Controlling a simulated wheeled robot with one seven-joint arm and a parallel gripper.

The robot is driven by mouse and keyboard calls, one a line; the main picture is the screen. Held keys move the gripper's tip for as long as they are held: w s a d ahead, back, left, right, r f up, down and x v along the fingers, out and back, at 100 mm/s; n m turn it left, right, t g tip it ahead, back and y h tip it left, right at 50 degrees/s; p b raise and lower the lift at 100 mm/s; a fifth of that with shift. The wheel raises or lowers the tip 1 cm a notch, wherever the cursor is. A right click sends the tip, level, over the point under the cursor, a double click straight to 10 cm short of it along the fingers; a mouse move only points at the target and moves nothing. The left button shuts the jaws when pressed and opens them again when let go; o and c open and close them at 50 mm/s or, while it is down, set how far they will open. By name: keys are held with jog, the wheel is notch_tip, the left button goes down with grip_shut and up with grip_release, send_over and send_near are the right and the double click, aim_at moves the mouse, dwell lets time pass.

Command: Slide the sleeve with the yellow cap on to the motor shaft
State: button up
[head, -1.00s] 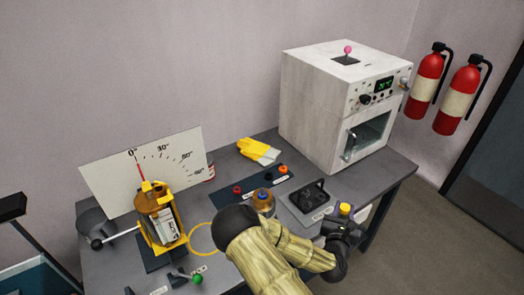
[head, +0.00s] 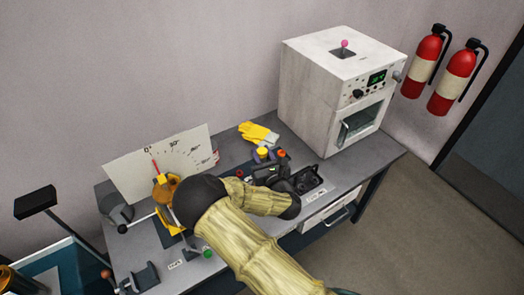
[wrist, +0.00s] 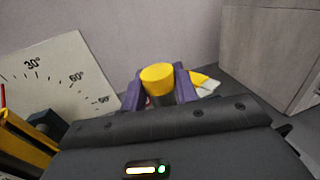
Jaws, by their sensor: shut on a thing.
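The sleeve with the yellow cap (head: 262,151) is held upright in my gripper (head: 267,157). In the wrist view the yellow cap (wrist: 157,76) stands between the two purple fingers of my gripper (wrist: 160,92), which are shut on the dark sleeve just below it. In the head view my gripper is over the middle of the table, above the area of the dark mat. I cannot make out the motor shaft; my gripper and arm hide much of that area. The sleeve's lower end is hidden.
An orange cap (head: 282,153) and a red cap (head: 240,174) show close around my gripper. A black device (head: 308,180) is at its right. Yellow gloves (head: 258,133) lie behind, the white oven (head: 340,95) stands at back right. A dial board (head: 160,165) and yellow stand are left.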

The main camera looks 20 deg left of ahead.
jog(key=shift+f+b, duration=2.6)
jog(key=shift+f, duration=0.3)
jog(key=shift+d, duration=0.1)
jog(key=shift+f+b, duration=0.9)
jog(key=shift+b, duration=0.2)
jog(key=shift+f, duration=0.1)
